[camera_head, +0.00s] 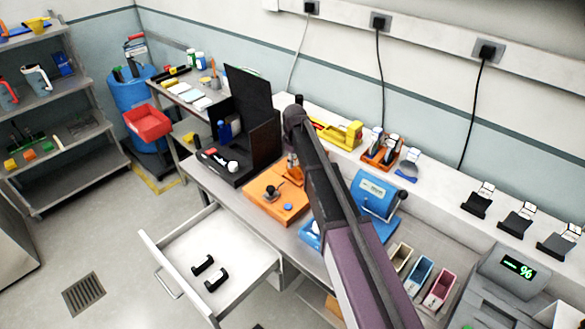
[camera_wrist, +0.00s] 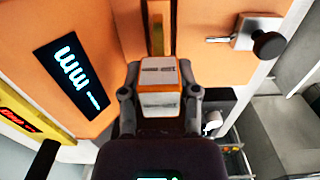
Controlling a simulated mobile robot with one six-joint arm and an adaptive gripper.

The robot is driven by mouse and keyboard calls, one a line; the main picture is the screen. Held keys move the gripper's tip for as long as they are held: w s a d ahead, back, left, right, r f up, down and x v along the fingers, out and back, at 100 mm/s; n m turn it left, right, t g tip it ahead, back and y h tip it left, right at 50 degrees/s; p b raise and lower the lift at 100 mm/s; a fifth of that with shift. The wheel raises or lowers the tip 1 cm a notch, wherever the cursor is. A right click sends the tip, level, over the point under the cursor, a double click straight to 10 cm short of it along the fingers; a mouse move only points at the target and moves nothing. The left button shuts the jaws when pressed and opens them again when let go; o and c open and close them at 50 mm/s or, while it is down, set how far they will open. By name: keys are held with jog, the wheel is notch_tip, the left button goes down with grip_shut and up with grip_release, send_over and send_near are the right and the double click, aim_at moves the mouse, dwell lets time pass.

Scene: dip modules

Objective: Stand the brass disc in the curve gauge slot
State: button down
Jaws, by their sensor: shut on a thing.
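In the wrist view my gripper (camera_wrist: 160,88) is shut on a small block (camera_wrist: 160,101) with white labelled faces and orange edges. Beyond it is an orange panel (camera_wrist: 95,75) with a dark display reading "mm", which I take for the curve gauge. A narrow brass-coloured upright strip (camera_wrist: 157,28) shows in a groove just beyond the block. I cannot tell whether it is the brass disc edge-on or part of the slot. In the head view my arm hides most of the gripper and what it holds. An orange unit (camera_head: 262,207) with a dark knob stands on the bench beside the arm.
A black stand (camera_head: 262,140) rises behind the orange unit. A blue device (camera_head: 375,191) stands right of my arm. A yellow device (camera_head: 345,135) sits on the back ledge. An open drawer (camera_head: 240,262) holding two black pieces juts out in front.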

jog(key=shift+f+b, duration=0.4)
jog(key=shift+f, duration=0.35)
jog(key=shift+c, duration=1.7)
grip_release()
jog(key=shift+f, duration=0.1)
notch_tip(320, 180, up, 12)
jog(key=p, duration=1.2)
